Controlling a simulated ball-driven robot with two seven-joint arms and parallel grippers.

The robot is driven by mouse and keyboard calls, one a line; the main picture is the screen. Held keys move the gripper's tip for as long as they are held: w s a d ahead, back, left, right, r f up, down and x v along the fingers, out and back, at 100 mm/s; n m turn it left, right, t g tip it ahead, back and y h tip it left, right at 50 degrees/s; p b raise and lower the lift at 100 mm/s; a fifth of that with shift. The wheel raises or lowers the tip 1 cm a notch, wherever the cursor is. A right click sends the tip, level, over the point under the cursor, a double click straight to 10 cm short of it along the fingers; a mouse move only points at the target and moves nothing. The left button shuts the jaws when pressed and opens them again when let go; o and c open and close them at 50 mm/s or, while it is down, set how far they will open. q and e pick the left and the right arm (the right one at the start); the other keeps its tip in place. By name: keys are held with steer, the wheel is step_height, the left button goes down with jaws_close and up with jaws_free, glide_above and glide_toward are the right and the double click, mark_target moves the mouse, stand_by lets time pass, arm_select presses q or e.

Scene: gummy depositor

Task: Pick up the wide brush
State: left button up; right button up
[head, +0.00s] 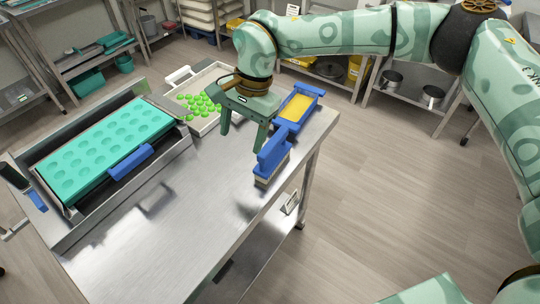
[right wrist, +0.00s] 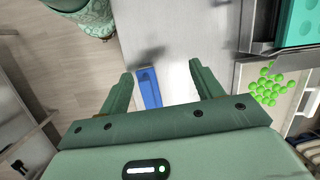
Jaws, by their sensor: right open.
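The wide brush (head: 271,160) has a blue handle and back, with pale bristles at its lower end. It is near the right edge of the steel table. My right gripper (head: 243,134) points down just left of it in the head view, its two fingers spread. In the right wrist view a blue piece, which looks like the brush (right wrist: 150,88), shows between the open fingers of the right gripper (right wrist: 160,78), closer to one finger. I cannot tell whether they touch. My left gripper is not in view.
A blue tray with a yellow inside (head: 300,104) is at the table's far right corner. A pale tray (head: 205,78) holds several green gummies. A teal mould (head: 105,150) sits in the steel depositor at left. The table's front middle (head: 170,230) is clear.

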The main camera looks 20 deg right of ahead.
steer(key=w+d+r+h, duration=0.3)
steer(key=d, duration=0.5)
steer(key=b, duration=0.2)
glide_above(273, 156)
steer(key=shift+t, duration=0.4)
step_height(273, 156, down, 9)
steer(key=shift+w+d+f, duration=0.1)
steer(key=shift+f, duration=0.1)
step_height(273, 156, down, 6)
steer(key=shift+f+b, duration=0.1)
steer(key=shift+b, duration=0.5)
steer(key=c, duration=1.4)
